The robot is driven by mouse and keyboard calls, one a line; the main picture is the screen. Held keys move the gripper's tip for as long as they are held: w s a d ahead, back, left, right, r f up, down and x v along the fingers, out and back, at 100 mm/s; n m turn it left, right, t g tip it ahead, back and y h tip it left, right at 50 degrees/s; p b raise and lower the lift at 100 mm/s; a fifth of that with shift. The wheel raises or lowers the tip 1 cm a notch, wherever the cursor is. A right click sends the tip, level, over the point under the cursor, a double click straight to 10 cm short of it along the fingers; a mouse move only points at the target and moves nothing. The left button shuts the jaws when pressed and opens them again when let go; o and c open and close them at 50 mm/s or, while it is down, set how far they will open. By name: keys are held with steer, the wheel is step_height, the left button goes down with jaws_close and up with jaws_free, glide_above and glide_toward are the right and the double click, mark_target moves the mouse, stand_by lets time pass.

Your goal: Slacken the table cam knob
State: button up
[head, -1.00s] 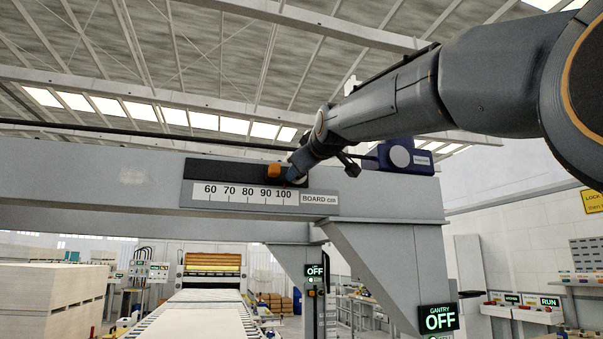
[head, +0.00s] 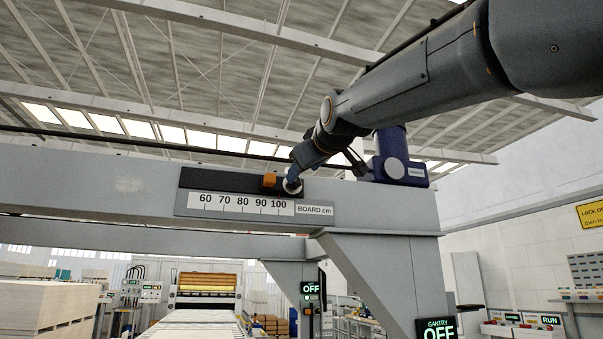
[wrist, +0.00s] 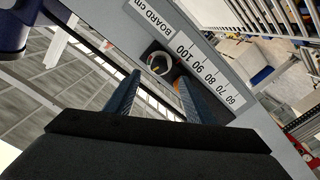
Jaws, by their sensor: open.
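A round dark knob with a pale ring (wrist: 158,63) sits in the dark slot of the gantry beam, by the 100 end of the BOARD cm scale. Its pale ring also shows in the head view (head: 293,187). No readable label calls it the table cam knob. My gripper (wrist: 159,77) is open and empty in the wrist view, its two blue fingers pointing toward the knob, one to each side of it in the picture. Whether they touch it I cannot tell. In the head view my gripper (head: 292,176) is at the slot and partly hides the knob.
An orange block (head: 269,181) sits in the slot just left of the knob, above the scale (head: 240,204). A dark blue motor unit (head: 401,168) stands on the beam to the right. The gantry sign (head: 437,329) reads OFF.

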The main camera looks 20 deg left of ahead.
steer(key=w+a+m+p, duration=0.5)
steer(key=w+m+p, duration=0.1)
steer(key=m+p, duration=0.1)
steer(key=shift+w+m, duration=0.15)
steer(key=shift+m, duration=0.35)
stand_by(0.3)
steer(key=c, duration=1.1)
steer(key=shift+o, duration=0.2)
steer(key=shift+f, duration=0.1)
